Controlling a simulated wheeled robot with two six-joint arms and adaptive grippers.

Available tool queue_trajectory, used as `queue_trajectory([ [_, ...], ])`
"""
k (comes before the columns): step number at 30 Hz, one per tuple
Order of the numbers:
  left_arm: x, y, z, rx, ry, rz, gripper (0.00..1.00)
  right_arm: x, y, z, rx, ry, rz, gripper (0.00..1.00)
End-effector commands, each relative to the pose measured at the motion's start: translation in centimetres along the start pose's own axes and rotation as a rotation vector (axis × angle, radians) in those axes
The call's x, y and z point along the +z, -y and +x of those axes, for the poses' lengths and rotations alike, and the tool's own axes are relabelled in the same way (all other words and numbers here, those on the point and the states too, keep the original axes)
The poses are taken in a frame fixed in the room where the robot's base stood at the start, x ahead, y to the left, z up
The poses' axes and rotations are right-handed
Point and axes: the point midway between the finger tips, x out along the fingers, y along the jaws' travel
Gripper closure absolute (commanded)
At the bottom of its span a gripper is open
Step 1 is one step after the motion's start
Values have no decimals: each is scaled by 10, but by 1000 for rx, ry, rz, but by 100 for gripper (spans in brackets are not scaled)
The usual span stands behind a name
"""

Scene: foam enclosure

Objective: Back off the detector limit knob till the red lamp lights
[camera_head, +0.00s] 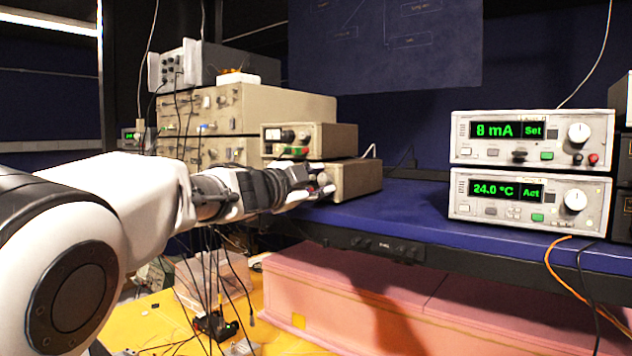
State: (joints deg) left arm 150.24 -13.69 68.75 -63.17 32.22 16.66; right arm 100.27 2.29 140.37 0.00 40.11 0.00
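My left gripper (312,184) reaches in from the left, its fingers at the front of a beige instrument box (357,178) on the blue bench. The gripper covers most of that box's front panel, so a knob between the fingers cannot be made out. A small reddish spot shows by the fingertips; I cannot tell if it is a lit lamp. Whether the fingers are closed is unclear. My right gripper is not in view.
Two grey controllers are stacked on the right of the blue bench (405,215); the upper one (500,131) reads 8 mA, the lower one (490,190) 24.0 °C. Large beige electronics units (225,105) stand behind my arm. Pink foam (350,300) and hanging cables are below.

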Motion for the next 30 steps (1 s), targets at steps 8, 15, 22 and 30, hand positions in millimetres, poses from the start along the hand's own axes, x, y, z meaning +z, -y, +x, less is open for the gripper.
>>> queue_trajectory([
  [8,0,1,-34,-1,1,-2,64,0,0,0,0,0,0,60],
  [15,0,0,-95,-1,1,-2,64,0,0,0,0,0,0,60],
  [22,0,0,-119,0,0,-1,64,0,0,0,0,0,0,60],
  [30,2,-3,-118,3,1,-2,64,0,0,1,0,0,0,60],
])
